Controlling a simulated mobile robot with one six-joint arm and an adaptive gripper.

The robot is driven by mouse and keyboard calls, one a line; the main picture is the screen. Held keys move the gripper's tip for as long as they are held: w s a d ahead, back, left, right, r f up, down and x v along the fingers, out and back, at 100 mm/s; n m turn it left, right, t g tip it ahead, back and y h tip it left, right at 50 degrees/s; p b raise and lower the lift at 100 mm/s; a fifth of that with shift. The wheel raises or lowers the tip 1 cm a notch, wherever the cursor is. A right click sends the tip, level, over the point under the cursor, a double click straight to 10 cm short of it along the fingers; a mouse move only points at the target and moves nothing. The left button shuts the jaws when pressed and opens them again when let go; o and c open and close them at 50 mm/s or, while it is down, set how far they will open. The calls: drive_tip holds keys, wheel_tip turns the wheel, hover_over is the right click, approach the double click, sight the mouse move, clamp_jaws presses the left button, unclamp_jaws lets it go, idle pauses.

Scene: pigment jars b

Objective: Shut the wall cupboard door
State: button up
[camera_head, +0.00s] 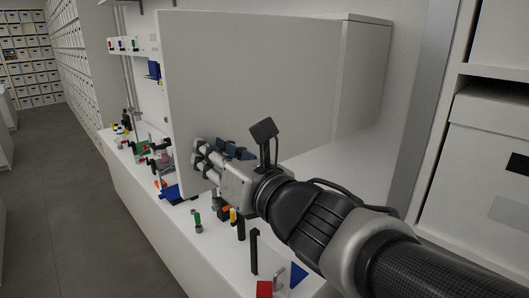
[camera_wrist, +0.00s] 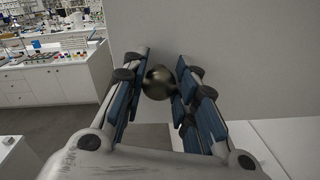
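The wall cupboard door (camera_head: 240,85) is a large plain grey panel that stands swung open, out from the cupboard body (camera_head: 362,85) on its right. In the wrist view the door (camera_wrist: 225,50) fills the upper right. A dark, round metal knob (camera_wrist: 158,82) on the door sits between my fingertips. In the head view my gripper (camera_head: 208,158) is at the door's lower left corner; the knob is hidden there.
A white counter (camera_head: 150,215) below holds scattered small coloured parts, a dark upright block (camera_head: 254,252) and a red block (camera_head: 264,288). White shelving with boxes (camera_head: 490,140) stands at the right. Open grey floor (camera_head: 50,190) lies at the left.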

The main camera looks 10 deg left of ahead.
clamp_jaws()
drive_tip(key=shift+w+a+b, duration=0.1)
drive_tip(key=shift+b, duration=0.3)
